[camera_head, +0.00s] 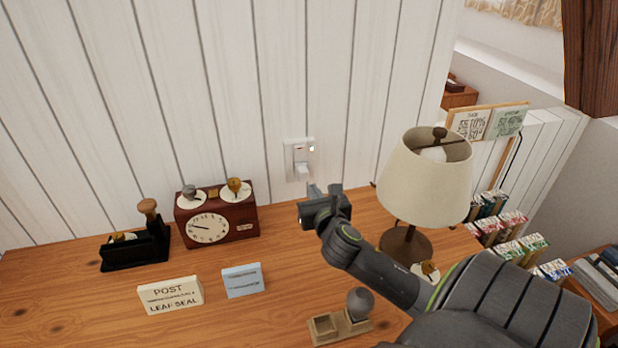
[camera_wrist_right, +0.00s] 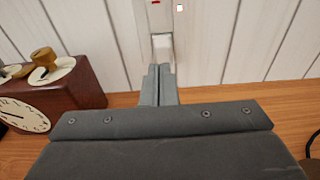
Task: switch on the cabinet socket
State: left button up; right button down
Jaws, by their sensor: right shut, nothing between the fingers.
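The cabinet socket (camera_head: 299,158) is a white plate on the white plank wall, above the back edge of the wooden top. It has a red mark at its upper left, a small bright greenish spot at its upper right and a white plug-like block low on it. In the right wrist view the socket (camera_wrist_right: 153,20) is at the top centre, with the white block (camera_wrist_right: 162,46) just beyond my fingertips. My right gripper (camera_head: 312,190) is shut and empty, just below and in front of the socket; its fingers also show in the wrist view (camera_wrist_right: 159,72). I cannot tell whether they touch the block. My left gripper is not in view.
A lamp (camera_head: 428,180) stands close to the right of my right arm. A dark red clock (camera_head: 240,222) is left of the gripper, with a black stamp stand (camera_head: 135,247) further left. Signs (camera_head: 170,296) and a small wooden tray (camera_head: 325,326) are in front.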

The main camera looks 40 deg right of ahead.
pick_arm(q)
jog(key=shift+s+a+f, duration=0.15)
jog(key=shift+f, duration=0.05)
pick_arm(e)
jog(key=v, duration=0.3)
jog(key=shift+s+a+f, duration=0.15)
jog(key=shift+f, duration=0.2)
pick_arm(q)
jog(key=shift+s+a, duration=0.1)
